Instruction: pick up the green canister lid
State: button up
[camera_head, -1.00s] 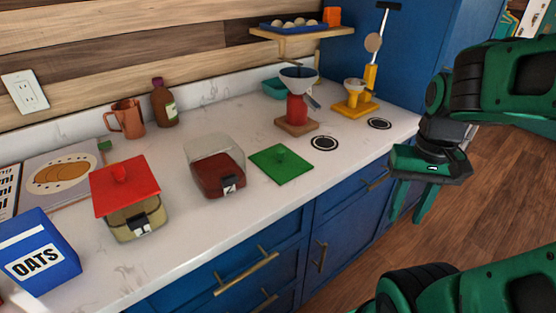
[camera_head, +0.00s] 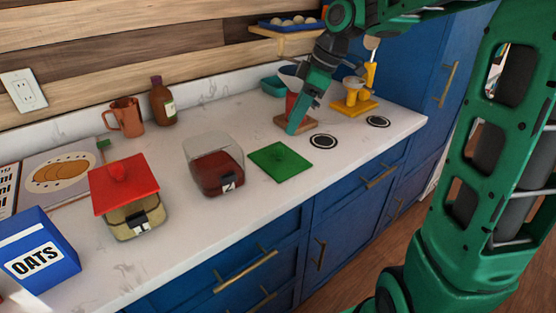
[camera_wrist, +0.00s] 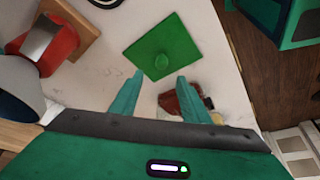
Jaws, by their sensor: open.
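The green canister lid (camera_head: 280,161) is a flat square with a round knob, lying on the white counter. It also shows in the wrist view (camera_wrist: 164,47), its knob just beyond and between my fingertips. My gripper (camera_head: 291,128) is open and empty, above the counter up and to the right of the lid in the head view; it also shows in the wrist view (camera_wrist: 160,80). A clear canister with dark red contents (camera_head: 219,170) stands open beside the lid, to its left. In the wrist view, my gripper partly hides that canister (camera_wrist: 186,101).
A red grinder on a wooden base (camera_wrist: 62,38) stands close beside my gripper. A yellow stand (camera_head: 354,105) is farther right. A canister with a red lid (camera_head: 124,186) and an oats box (camera_head: 38,252) are at left.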

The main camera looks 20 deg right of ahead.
aim_at(279, 147)
jog(key=x, duration=1)
jog(key=shift+a+f, duration=0.1)
jog(key=shift+f, duration=0.2)
grip_shut()
